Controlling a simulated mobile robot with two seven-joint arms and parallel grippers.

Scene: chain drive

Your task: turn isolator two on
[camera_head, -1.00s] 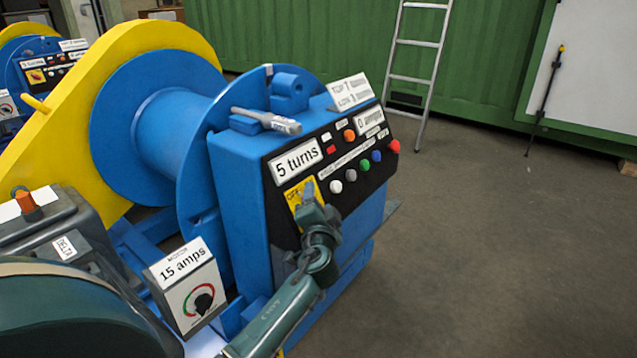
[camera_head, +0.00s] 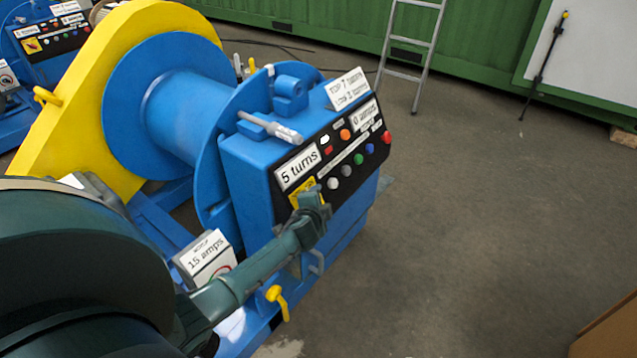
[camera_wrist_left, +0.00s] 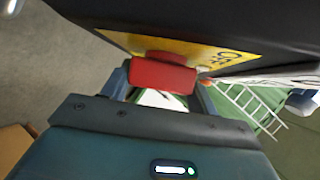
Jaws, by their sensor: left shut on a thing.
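The isolator on the blue winch's black control panel has a yellow plate (camera_head: 299,192). In the left wrist view the plate (camera_wrist_left: 200,49) carries the word OFF, and a red handle (camera_wrist_left: 165,76) stands out from it. My left gripper (camera_head: 314,203) is at the plate, below the "5 turns" label. In the left wrist view its fingers (camera_wrist_left: 162,90) are on either side of the red handle, shut on it. In the head view my gripper hides the handle and part of the plate. No isolator number is readable. My right gripper is not in view.
Coloured buttons (camera_head: 360,159) sit right of the isolator. A "15 amps" box (camera_head: 208,256) and a yellow-knobbed lever (camera_head: 277,296) are low beside my left arm. A brown box (camera_head: 610,335) stands at bottom right. The floor right of the winch is clear.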

